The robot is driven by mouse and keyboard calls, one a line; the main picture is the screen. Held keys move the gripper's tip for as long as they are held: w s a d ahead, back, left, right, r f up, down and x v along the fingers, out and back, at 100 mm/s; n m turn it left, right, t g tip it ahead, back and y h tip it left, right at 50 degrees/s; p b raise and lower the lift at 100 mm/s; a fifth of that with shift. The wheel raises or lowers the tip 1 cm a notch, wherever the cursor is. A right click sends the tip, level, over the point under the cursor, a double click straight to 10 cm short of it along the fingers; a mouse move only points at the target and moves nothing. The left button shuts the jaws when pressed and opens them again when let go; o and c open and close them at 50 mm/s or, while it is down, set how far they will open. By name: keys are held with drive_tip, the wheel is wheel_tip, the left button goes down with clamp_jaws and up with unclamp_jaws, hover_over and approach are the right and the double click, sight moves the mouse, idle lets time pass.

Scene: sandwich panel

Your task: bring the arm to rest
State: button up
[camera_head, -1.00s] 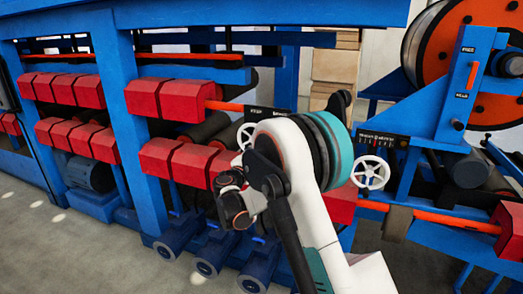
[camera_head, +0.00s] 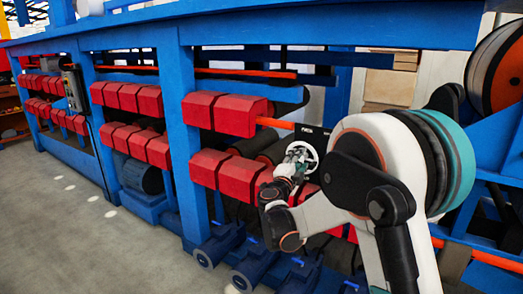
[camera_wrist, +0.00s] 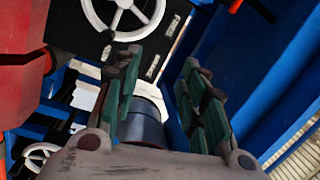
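My gripper (camera_head: 298,160) shows small in the head view, in front of or close to a white handwheel (camera_head: 302,150); I cannot tell from there if they touch. In the wrist view my gripper (camera_wrist: 160,80) has its two green-padded fingers spread apart, with nothing held between them. A white spoked handwheel (camera_wrist: 122,12) on a black panel lies beyond the fingertips at the top of the wrist view, apart from them. My white arm is bent, at the right of the head view.
The blue machine frame (camera_head: 178,100) with red covers (camera_head: 225,112) stands close in front. Blue motors (camera_head: 218,245) stick out low near the floor. In the wrist view, a blue beam (camera_wrist: 260,75) lies right and a red cover (camera_wrist: 22,85) left. Grey floor (camera_head: 70,225) is free at left.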

drive_tip(key=s+a+r+n+y, duration=0.3)
drive_tip(key=s+r+n+y, duration=0.3)
drive_tip(key=s+n, duration=0.1)
drive_tip(key=s+a+r+n+y, duration=0.3)
drive_tip(key=s+r+n+y, duration=0.2)
drive_tip(key=s+r+n, duration=0.2)
drive_tip(key=s+d+f+n+g, duration=0.2)
drive_tip(key=s+f, duration=0.4)
drive_tip(key=s, duration=0.5)
drive_tip(key=s+d+f+n+g+h, duration=0.1)
drive_tip(key=s+d+f+n+g, duration=0.1)
drive_tip(key=s+f, duration=0.4)
drive_tip(key=s+d+f+n+g+h, duration=0.1)
drive_tip(key=s+d+f+g, duration=0.3)
drive_tip(key=s, duration=1.2)
wheel_tip(320, 180, down, 3)
drive_tip(key=shift+d+f+n+g, duration=0.1)
drive_tip(key=shift+d+n+g, duration=0.2)
drive_tip(key=shift+n+g, duration=0.55)
